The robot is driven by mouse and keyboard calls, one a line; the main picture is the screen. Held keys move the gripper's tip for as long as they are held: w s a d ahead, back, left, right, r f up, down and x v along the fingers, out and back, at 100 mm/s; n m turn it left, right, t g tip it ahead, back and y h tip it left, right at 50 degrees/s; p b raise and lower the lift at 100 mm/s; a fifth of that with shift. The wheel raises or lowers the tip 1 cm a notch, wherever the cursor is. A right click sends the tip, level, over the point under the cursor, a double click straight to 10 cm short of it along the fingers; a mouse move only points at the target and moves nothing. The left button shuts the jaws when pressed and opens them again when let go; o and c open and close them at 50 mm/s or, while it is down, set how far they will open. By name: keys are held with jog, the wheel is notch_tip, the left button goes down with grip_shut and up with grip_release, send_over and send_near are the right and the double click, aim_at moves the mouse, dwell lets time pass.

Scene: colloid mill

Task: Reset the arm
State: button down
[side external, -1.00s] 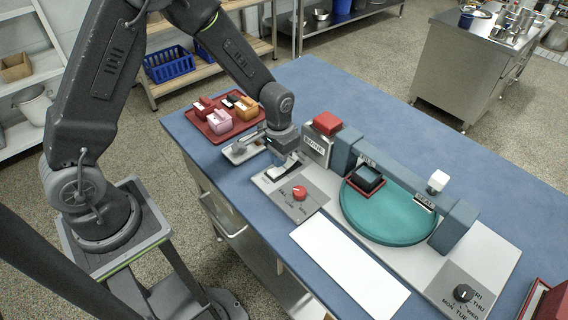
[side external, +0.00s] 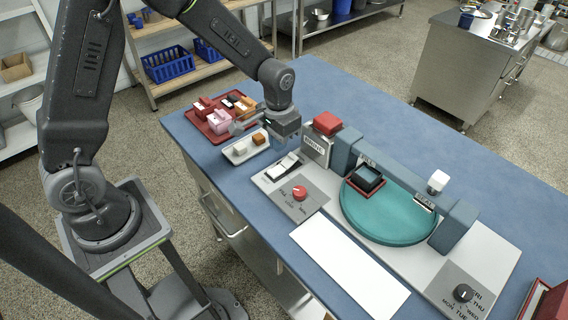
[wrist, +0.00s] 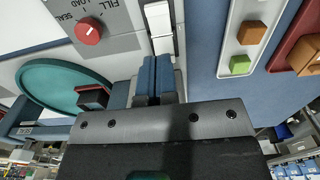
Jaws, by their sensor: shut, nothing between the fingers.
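My gripper (side external: 280,136) is shut and empty. It hangs above the bench, just behind the white rocker switch (side external: 284,164), and is clear of it. In the wrist view the closed blue fingers (wrist: 155,62) point toward the switch (wrist: 158,20). A black dial (side external: 463,293) sits at the near right corner.
A white tray (side external: 232,158) with small cubes, one brown (wrist: 251,32) and one green (wrist: 240,65), lies beside the gripper. A red tray (side external: 203,129) with several colored blocks is behind it. A blue-grey bridge with a white knob (side external: 438,181) crosses the disc. The bench's far side is clear.

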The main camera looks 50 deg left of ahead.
jog(key=shift+r, duration=0.1)
jog(key=s+r+t, duration=0.1)
jog(key=s+r, duration=0.3)
jog(key=r, duration=0.3)
jog(key=s+r+t, duration=0.2)
jog(key=s+r, duration=0.2)
jog(key=r, duration=0.4)
jog(key=s+r+t, duration=0.2)
jog(key=s+r, duration=0.3)
jog(key=s, duration=0.6)
jog(key=shift+t, duration=0.3)
jog(key=c, duration=1.8)
grip_release()
